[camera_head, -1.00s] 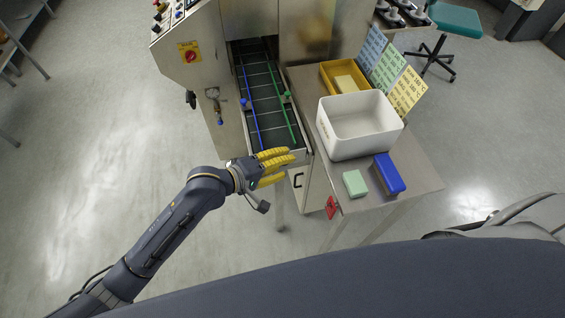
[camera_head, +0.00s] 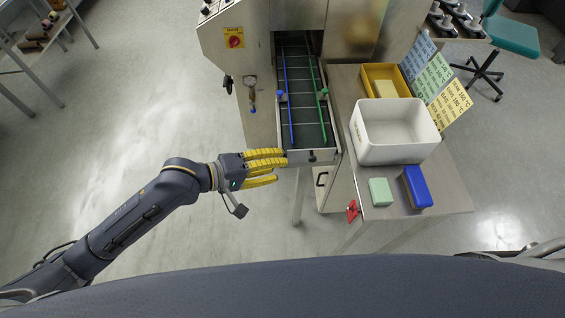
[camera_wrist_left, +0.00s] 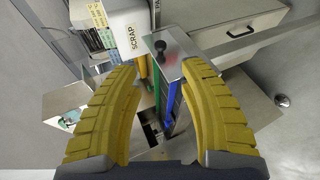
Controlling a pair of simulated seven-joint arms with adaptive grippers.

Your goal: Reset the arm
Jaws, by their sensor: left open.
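My left gripper (camera_head: 284,168) has yellow ribbed fingers and is beside the near left corner of the conveyor (camera_head: 308,118) in the head view. In the left wrist view its fingers (camera_wrist_left: 158,115) stand apart, with nothing held between them. The conveyor's end and its blue guide rail (camera_wrist_left: 173,101) show beyond the fingers there. My right gripper is not in view.
A steel side table holds a white bin (camera_head: 394,153), a yellow tray (camera_head: 369,77), a green block (camera_head: 380,192) and a blue block (camera_head: 417,187). The bin, marked SCRAP, also shows in the left wrist view (camera_wrist_left: 135,33). Coloured cards (camera_head: 433,77) stand behind. Open floor lies left.

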